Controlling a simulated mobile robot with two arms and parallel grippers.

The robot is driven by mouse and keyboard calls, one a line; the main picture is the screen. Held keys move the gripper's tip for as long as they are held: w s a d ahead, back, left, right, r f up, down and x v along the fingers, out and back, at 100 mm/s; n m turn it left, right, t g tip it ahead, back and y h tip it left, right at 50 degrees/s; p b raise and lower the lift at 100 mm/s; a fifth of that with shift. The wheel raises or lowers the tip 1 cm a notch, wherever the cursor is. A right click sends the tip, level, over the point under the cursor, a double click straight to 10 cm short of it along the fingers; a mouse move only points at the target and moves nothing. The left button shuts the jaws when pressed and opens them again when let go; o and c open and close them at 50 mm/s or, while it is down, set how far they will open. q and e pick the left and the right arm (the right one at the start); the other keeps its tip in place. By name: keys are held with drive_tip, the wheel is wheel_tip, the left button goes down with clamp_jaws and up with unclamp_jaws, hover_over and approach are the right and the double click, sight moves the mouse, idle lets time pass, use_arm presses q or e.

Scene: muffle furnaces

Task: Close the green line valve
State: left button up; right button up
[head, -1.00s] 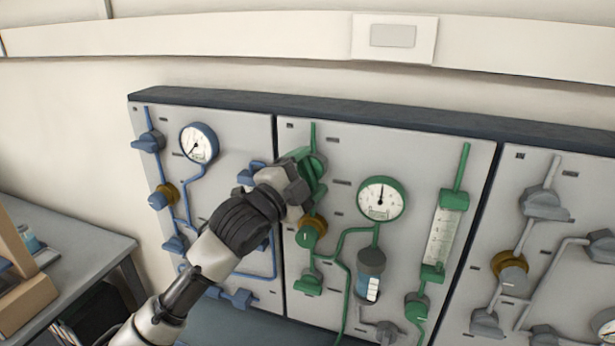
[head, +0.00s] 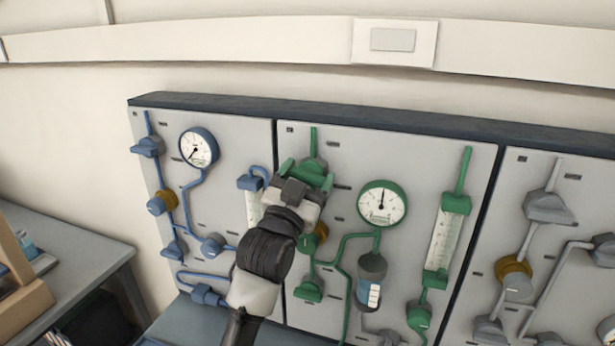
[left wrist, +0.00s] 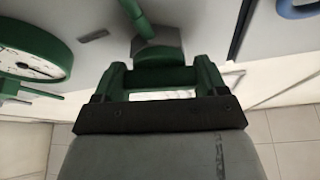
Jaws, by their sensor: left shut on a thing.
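The green line valve (head: 314,164) is at the top of the green line on the middle panel, with its green handle lying roughly crosswise to the pipe. My left gripper (head: 305,184) is shut on this handle, reaching up from below, and hides part of the valve. In the left wrist view, the valve body (left wrist: 157,48) and its green pipe show just beyond the gripper (left wrist: 158,95), with green handle parts at the jaws. My right gripper is not in view.
A green-rimmed gauge (head: 382,203) sits close right of the gripper, and a green flowmeter (head: 441,240) farther right. The blue-line panel (head: 229,130) is on the left, the grey-line panel (head: 570,215) on the right. A side table (head: 85,250) stands at far left.

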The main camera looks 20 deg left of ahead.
use_arm(q)
drive_tip(key=shift+f+n+y, duration=0.15)
drive_tip(key=shift+n+y, duration=0.85)
drive_tip(key=shift+n, duration=0.9)
drive_tip(key=o, duration=0.9)
drive_tip(key=b+v, duration=0.3)
drive_tip(key=v, duration=0.7)
drive_tip(key=shift+s+f, duration=0.15)
drive_tip(key=shift+s, duration=0.2)
drive_tip(key=shift+f, duration=0.1)
